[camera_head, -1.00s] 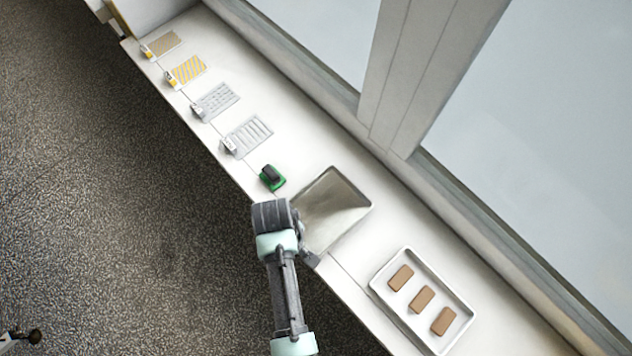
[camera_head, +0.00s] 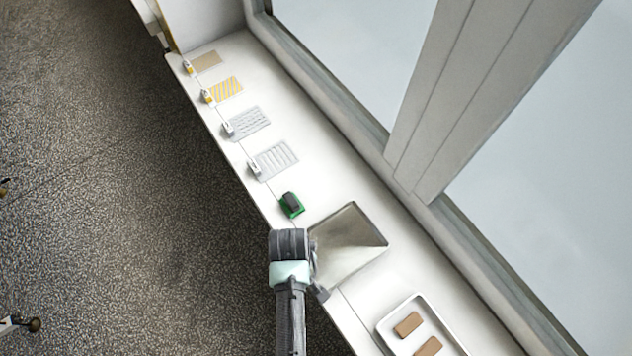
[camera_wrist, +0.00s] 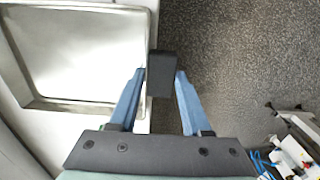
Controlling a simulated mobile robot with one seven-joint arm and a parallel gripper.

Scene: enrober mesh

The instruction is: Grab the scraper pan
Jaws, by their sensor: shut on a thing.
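The scraper pan (camera_head: 350,245) is a shallow, shiny metal pan on the white ledge, just right of my arm's end in the head view. In the wrist view the pan (camera_wrist: 85,55) fills the upper left, with a dark block-shaped handle (camera_wrist: 161,74) on its right side. My gripper (camera_wrist: 160,82) has its two blue fingers closed on either side of this dark handle. In the head view my gripper (camera_head: 318,280) is at the pan's near left edge, its fingers mostly hidden by my wrist. I cannot tell whether the pan is lifted off the ledge.
A green block with a dark top (camera_head: 291,204) stands close behind the pan. Several patterned mesh cards (camera_head: 274,160) lie farther along the ledge (camera_head: 300,150). A white tray (camera_head: 384,327) with brown bars (camera_head: 408,324) is at the front right. A window frame (camera_head: 440,120) bounds the right side.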

